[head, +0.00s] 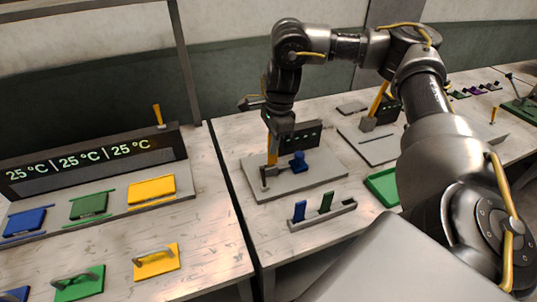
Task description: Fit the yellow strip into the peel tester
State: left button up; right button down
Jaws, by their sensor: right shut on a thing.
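My right gripper (277,128) comes down from above and is shut on the yellow strip (272,152). The strip hangs upright below the fingers, and its upper part is hidden by them. The peel tester (318,181) is a grey base plate with a small grey post, a blue knob-like part (298,162) and a dark display (301,136) behind. The strip's lower end is at the grey post; I cannot tell whether it is seated in it. My left gripper is not in view.
A small grey rack (325,217) with a blue strip (299,210) and a green strip (326,201) stands in front. A green tray (383,187) lies to its right. Coloured dies (152,190) and a temperature display (95,160) occupy the left table.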

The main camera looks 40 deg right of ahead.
aim_at(269, 156)
jog(key=w+f, duration=0.1)
jog(key=f, duration=0.1)
jog(key=w+d+f, duration=0.1)
jog(key=f, duration=0.1)
jog(key=w+f, duration=0.1)
jog(key=f, duration=0.1)
jog(key=shift+d+f, duration=0.1)
jog(key=shift+d, duration=0.05)
jog(key=shift+w+f+p, duration=0.1)
jog(key=shift+f+p, duration=0.25)
jog(key=shift+d+f, duration=0.1)
jog(key=shift+f, duration=0.15)
jog(key=shift+f, duration=0.15)
jog(key=c, duration=1.6)
grip_release()
